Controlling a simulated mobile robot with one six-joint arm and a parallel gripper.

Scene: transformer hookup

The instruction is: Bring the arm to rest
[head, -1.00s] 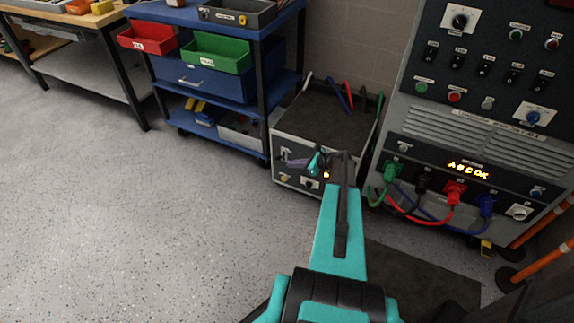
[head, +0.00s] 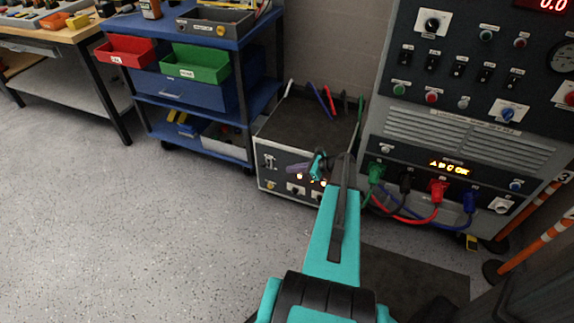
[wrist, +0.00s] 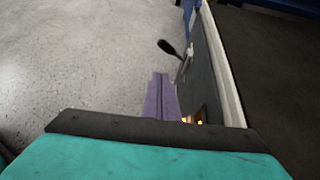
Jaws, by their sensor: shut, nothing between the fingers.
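My arm, teal and black, reaches up the middle of the head view. My gripper (head: 299,169) is small there, with purple fingers in front of the front panel of a grey box (head: 268,184). The wrist view shows the purple fingers (wrist: 160,90) together, with nothing held, beside the box's panel. Whether they touch the panel I cannot tell. A black-tipped lever (wrist: 168,47) sticks out from the panel just beyond the fingers. Small lamps on the panel glow orange, partly hidden by the gripper.
A tall control cabinet (head: 440,135) with green, black, red and blue plugs (head: 438,190) stands to the right. Orange-striped posts (head: 530,219) are at the far right. A blue cart (head: 205,90) and a workbench (head: 60,36) stand behind left. The floor at left is clear.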

